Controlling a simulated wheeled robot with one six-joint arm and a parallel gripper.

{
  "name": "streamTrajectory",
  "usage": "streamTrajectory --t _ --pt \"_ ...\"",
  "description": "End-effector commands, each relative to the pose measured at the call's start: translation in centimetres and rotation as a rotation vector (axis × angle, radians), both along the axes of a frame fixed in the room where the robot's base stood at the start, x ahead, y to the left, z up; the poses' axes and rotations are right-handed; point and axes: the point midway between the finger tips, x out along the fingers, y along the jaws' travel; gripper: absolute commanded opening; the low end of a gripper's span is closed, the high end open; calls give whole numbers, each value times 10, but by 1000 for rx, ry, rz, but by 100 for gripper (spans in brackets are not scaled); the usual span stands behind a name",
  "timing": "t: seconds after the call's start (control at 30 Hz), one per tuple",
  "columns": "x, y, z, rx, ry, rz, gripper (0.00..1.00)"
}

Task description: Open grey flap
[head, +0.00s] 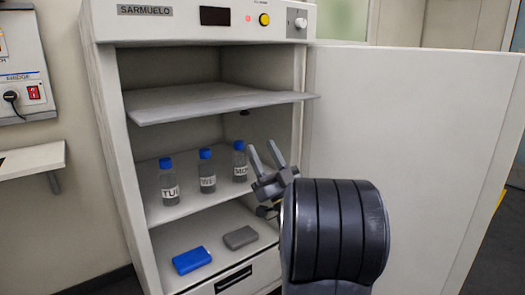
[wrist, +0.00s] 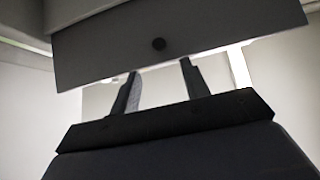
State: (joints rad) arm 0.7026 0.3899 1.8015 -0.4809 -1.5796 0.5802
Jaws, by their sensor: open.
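The grey flap (head: 215,100) is a flat panel in the upper part of the white cabinet. It lies about level, jutting out past the cabinet's right front edge, with an open gap above it. A small dark round knob (head: 244,112) shows under it. In the wrist view the flap (wrist: 215,42) spans the top, with the knob (wrist: 158,44) near its middle. My gripper (head: 262,146) is open and empty, below the flap and in front of the middle shelf. In the wrist view its fingers (wrist: 160,68) point up towards the flap's lower edge, and nothing is between them.
Blue-capped bottles (head: 206,172) stand on the middle shelf, just left of my gripper. A blue box (head: 191,261) and a grey box (head: 240,238) lie on the lower shelf. The cabinet door (head: 400,120) stands wide open on the right. A wall shelf (head: 30,160) is at left.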

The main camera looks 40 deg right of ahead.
Motion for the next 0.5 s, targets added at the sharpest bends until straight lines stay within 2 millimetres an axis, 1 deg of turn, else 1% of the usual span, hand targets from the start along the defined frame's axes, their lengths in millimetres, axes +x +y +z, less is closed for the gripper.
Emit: streamTrajectory --t 0.03,0.17,0.27,0.37,0.5 --pt "0 0 0 0 0 0 41" --pt "0 0 2 -31 8 -32 31" --pt "-1 -1 4 -114 28 -113 23" --pt "-2 -2 7 -252 58 -242 14" --pt "-5 -4 8 -479 103 -435 3"
